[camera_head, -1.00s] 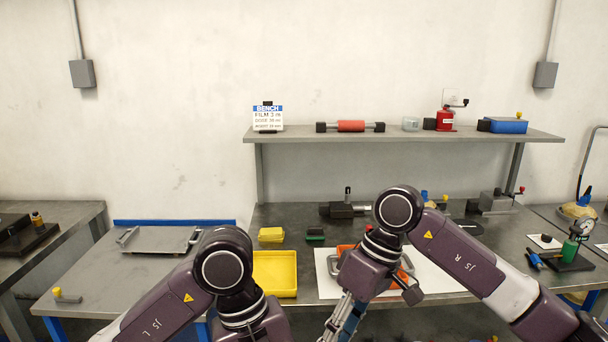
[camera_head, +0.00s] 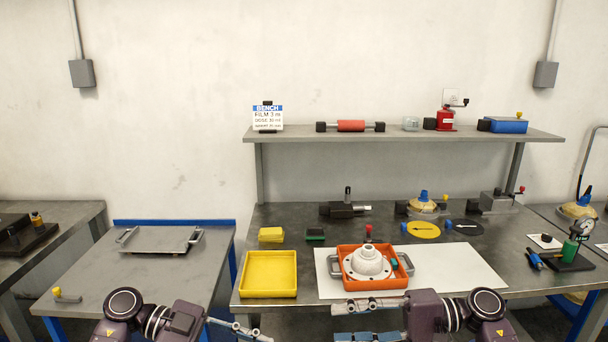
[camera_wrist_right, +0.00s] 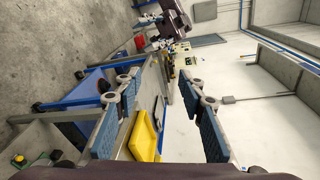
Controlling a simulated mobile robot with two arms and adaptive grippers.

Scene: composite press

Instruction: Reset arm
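My right gripper (camera_head: 338,320) is at the bottom of the head view, in front of the bench edge and pointing left. Its blue-padded fingers stand wide apart with nothing between them. The right wrist view also shows the gripper (camera_wrist_right: 158,88) open and empty. My left gripper (camera_head: 250,329) is low in the head view, pointing right. It shows nearly edge-on and partly cut off, so I cannot tell its opening. Both arms are folded low, clear of the bench top.
An orange tray (camera_head: 377,283) holding a white domed part (camera_head: 366,262) rests on a white sheet (camera_head: 465,264). A yellow tray (camera_head: 269,292) is left of it. A metal plate with handles (camera_head: 160,240) lies on the left table. A shelf (camera_head: 400,137) runs above the bench.

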